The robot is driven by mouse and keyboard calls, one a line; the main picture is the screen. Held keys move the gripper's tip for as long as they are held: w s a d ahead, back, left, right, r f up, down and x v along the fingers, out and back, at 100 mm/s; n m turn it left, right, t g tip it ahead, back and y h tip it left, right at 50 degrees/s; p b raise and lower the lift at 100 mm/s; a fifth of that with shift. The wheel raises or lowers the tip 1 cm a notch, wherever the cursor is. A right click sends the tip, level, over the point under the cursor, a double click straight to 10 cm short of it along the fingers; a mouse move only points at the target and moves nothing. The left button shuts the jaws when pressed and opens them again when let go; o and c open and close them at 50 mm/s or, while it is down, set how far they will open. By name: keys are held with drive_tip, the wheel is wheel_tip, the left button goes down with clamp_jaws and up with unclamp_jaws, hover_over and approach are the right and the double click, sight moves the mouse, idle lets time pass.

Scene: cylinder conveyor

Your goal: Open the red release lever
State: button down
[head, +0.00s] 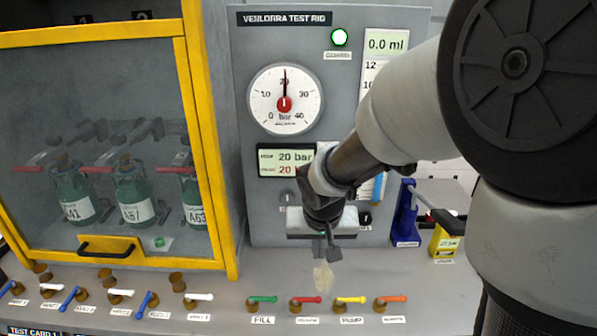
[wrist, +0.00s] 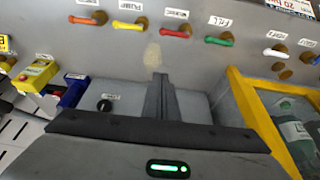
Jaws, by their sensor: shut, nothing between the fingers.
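The red lever (head: 307,299) sits in the front row of valves on the bench, between the green and yellow levers. Its brass body is at its left end and its handle points right, with a small label below that is hard to read. In the wrist view the red lever (wrist: 174,32) is near the top, beyond the fingertips. My gripper (head: 333,256) points down above the bench, behind the red lever and slightly right of it, apart from it. In the wrist view my gripper (wrist: 160,78) has its fingers together with nothing between them.
The green FILL lever (head: 263,299) is left of the red one; the yellow lever (head: 350,299) and orange lever (head: 392,299) are right. A yellow-framed cabinet (head: 187,130) holding green bottles stands left. The grey test-rig panel (head: 250,190) with a gauge (head: 285,97) rises behind my gripper.

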sight(306, 300)
drive_tip(key=f, duration=0.1)
drive_tip(key=a+f, duration=0.1)
drive_tip(key=w+f, duration=0.1)
drive_tip(key=shift+a+f, duration=0.2)
drive_tip(key=shift+f, duration=0.15)
drive_tip(key=shift+f+b, duration=0.1)
drive_tip(key=shift+b, duration=0.2)
drive_tip(key=b+x, duration=0.2)
drive_tip(key=x, duration=0.8)
drive_tip(key=shift+f, duration=0.25)
drive_tip(key=s+b, duration=0.1)
drive_tip(key=s, duration=0.1)
drive_tip(key=shift+s+a, duration=0.1)
drive_tip(key=shift+s, duration=0.3)
drive_tip(key=shift+s+f, duration=0.1)
drive_tip(key=shift+s, duration=0.55)
drive_tip(key=shift+f+b, duration=0.1)
drive_tip(key=shift+b, duration=0.25)
